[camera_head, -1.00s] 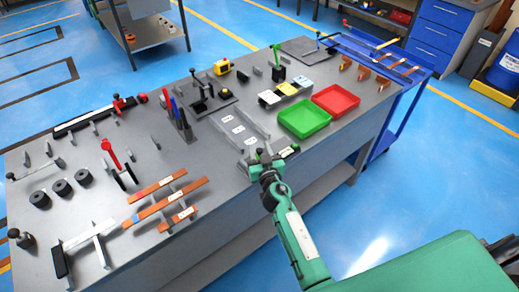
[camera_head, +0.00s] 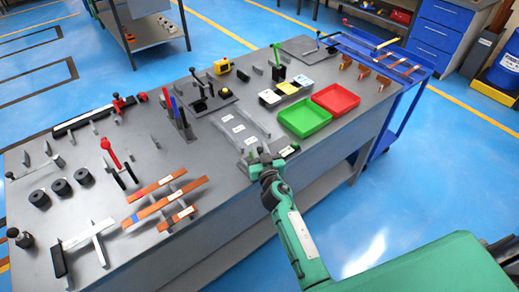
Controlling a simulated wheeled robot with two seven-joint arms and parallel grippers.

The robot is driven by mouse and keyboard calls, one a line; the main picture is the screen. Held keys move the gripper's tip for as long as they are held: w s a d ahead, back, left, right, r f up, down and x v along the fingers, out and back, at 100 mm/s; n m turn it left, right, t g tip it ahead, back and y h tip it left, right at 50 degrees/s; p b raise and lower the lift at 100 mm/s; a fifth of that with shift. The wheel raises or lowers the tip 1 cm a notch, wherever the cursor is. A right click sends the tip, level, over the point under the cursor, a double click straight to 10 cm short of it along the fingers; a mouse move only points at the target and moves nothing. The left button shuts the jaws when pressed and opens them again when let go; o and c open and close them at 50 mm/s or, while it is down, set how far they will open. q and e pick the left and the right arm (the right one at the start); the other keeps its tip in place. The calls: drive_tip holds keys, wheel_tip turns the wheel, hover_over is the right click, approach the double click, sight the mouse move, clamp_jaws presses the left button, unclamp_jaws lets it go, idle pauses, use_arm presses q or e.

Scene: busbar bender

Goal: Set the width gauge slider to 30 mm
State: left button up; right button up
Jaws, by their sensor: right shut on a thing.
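A grey plate with a row of white labels (camera_head: 238,129), which looks like the width gauge, lies flat near the middle of the bench's front side. My right gripper (camera_head: 262,157) is at the near end of this plate, by the bench's front edge. It is shut on a small part there, which appears to be the slider. The fingers hide most of that part. The label figures are too small to read, so the slider's setting cannot be told. My left gripper is not in view.
A green tray (camera_head: 304,118) and a red tray (camera_head: 336,98) stand to the right of the gripper. Upright red and blue handles (camera_head: 172,106) stand to the left. Copper bars (camera_head: 160,204) lie on supports at the front left. Blue floor is free before the bench.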

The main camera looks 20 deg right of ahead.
drive_tip(key=o, duration=0.8)
drive_tip(key=shift+s+a+b, duration=0.15)
drive_tip(key=shift+s+b, duration=0.45)
drive_tip(key=shift+s, duration=2.85)
drive_tip(key=shift+s+a+b, duration=0.15)
drive_tip(key=shift+s+b, duration=0.45)
drive_tip(key=shift+s, duration=2.85)
